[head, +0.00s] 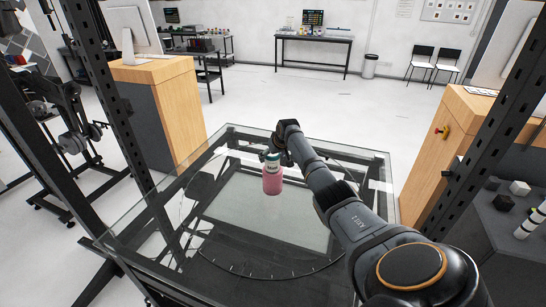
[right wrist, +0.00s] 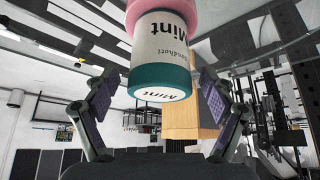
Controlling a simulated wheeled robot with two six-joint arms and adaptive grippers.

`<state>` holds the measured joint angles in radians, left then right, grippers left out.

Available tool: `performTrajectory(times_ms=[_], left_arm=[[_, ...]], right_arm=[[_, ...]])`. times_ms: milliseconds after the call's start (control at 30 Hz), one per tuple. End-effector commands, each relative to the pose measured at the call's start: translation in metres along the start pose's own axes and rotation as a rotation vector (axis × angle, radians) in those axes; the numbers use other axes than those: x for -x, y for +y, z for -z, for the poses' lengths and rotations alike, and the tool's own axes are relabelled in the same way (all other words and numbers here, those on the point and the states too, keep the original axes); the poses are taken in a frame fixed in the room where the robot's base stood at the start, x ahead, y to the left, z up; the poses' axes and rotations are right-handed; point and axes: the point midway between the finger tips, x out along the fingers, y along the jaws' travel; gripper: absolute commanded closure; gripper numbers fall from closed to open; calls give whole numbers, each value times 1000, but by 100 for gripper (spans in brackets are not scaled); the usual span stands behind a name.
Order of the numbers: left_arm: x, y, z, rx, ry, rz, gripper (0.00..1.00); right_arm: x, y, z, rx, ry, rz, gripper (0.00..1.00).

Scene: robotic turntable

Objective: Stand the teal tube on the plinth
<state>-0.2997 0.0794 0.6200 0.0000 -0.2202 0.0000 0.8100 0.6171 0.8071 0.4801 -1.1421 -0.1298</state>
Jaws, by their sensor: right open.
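A jar-like container (head: 272,181) stands upright on the glass turntable table (head: 190,247). Its lower body is pink, with a white label and a teal cap. It is the only thing with teal that I make out. In the right wrist view the container (right wrist: 160,45) hangs upside down in the picture, with "Mint" on label and cap. My right gripper (head: 276,155) is at its upper part. The open fingers (right wrist: 157,97) lie on both sides of the cap, with gaps visible. I cannot make out a plinth. My left gripper is not in view.
Dark metal posts (head: 110,110) frame the left side. Wooden cabinets stand at the left (head: 187,105) and right (head: 460,135). A dark surface (head: 490,235) at the right holds small blocks and a banded white cylinder (head: 530,224). The glass around the container is largely clear.

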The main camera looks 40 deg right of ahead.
Motion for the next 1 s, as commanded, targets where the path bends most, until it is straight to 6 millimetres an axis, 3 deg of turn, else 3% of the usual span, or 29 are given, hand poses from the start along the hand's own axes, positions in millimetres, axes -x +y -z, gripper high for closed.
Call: performTrajectory(times_ms=[133, 267, 700, 1000], left_arm=[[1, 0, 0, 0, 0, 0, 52], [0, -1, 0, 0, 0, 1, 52], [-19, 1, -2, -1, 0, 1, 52], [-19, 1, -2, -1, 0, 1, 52]], right_arm=[[4, 1, 1, -1, 1, -1, 16], [21, 2, 1, 1, 3, -3, 16], [110, 1, 1, 1, 3, -1, 16], [122, 0, 1, 0, 0, 0, 16]])
